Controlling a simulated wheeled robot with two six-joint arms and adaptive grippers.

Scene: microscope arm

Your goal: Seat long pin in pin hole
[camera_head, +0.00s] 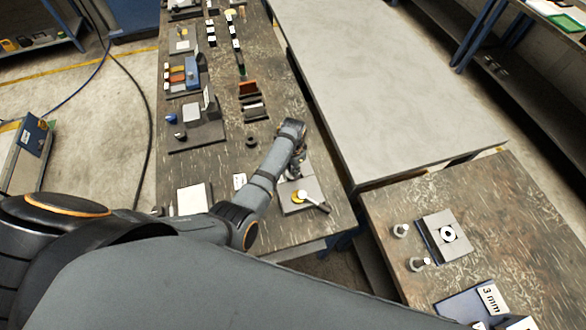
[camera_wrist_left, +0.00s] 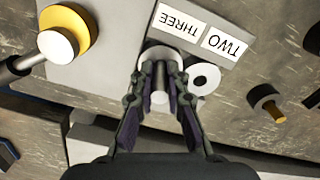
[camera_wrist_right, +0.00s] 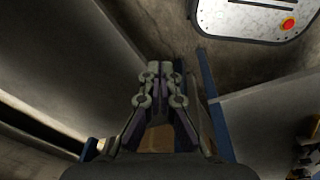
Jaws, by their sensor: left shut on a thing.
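My left gripper (camera_wrist_left: 162,72) is shut on a pale cylindrical pin (camera_wrist_left: 160,97) over a grey plate (camera_wrist_left: 110,63). A pale round spot lies behind the fingertips; whether the pin is inside a hole there is hidden. A white ring with a dark centre (camera_wrist_left: 203,78) sits just right of the fingers, below white cards reading THREE (camera_wrist_left: 179,24) and TWO (camera_wrist_left: 225,43). In the head view the left gripper (camera_head: 295,172) is largely covered by its own arm, above the grey plate (camera_head: 316,188). My right gripper (camera_wrist_right: 165,72) looks shut and empty.
A yellow ring with a white knob and dark handle (camera_wrist_left: 62,34) stands on the plate. A dark piece with a brass tip (camera_wrist_left: 267,103) lies on the bench. The right table (camera_head: 510,215) holds a block with a white ring (camera_head: 448,234) and two small pins. The pale table (camera_head: 370,90) is clear.

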